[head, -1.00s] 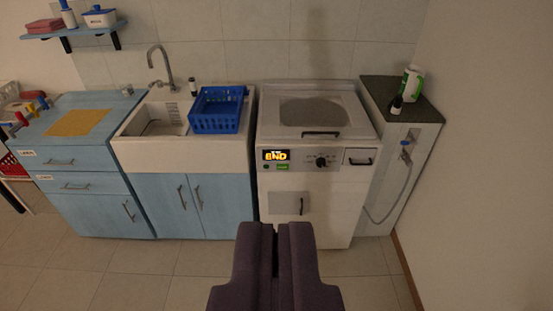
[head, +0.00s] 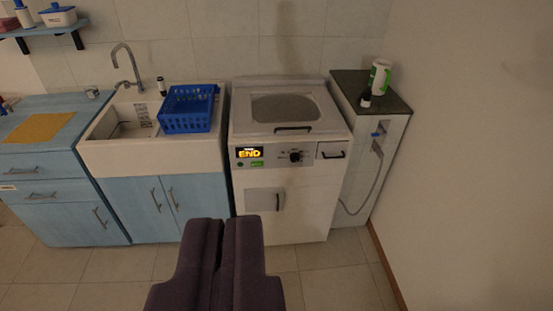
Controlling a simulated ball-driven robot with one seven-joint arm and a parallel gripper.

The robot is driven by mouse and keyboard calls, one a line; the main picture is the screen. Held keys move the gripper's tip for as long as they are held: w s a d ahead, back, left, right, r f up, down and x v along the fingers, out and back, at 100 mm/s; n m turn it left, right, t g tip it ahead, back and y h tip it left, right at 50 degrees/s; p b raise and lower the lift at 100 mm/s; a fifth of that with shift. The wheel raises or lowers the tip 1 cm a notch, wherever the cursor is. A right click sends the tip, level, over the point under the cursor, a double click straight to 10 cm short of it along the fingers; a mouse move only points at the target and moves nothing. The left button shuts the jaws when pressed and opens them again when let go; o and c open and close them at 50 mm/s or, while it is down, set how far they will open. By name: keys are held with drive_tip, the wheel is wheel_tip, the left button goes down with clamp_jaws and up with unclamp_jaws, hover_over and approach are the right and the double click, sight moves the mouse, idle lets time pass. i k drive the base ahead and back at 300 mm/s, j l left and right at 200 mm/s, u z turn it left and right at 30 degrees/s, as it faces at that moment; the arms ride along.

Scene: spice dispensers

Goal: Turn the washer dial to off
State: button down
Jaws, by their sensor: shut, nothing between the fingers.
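The white washer (head: 300,200) stands against the back wall, right of the sink, with its lid closed. Its black dial (head: 295,156) sits on the front panel, right of a lit display (head: 250,153) that reads END. A small green light or button (head: 257,164) is below the display. The dial's exact pointing direction is too small to tell. My gripper (head: 223,222) is shut and empty, in the lower middle of the head view. It appears in front of the washer's lower left side, below the dial and apart from it.
Tiled floor (head: 320,285) in front is clear.

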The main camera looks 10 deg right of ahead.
sight(295, 157)
drive_tip(key=i+j, duration=0.1)
drive_tip(key=i, duration=0.45)
drive_tip(key=i+j, duration=0.15)
drive_tip(key=i, duration=0.4)
drive_tip(key=i+j+z, duration=0.1)
drive_tip(key=i, duration=0.5)
drive_tip(key=i+j, duration=0.2)
drive_tip(key=i, duration=0.35)
drive_tip(key=i+j, duration=0.15)
drive_tip(key=i, duration=0.4)
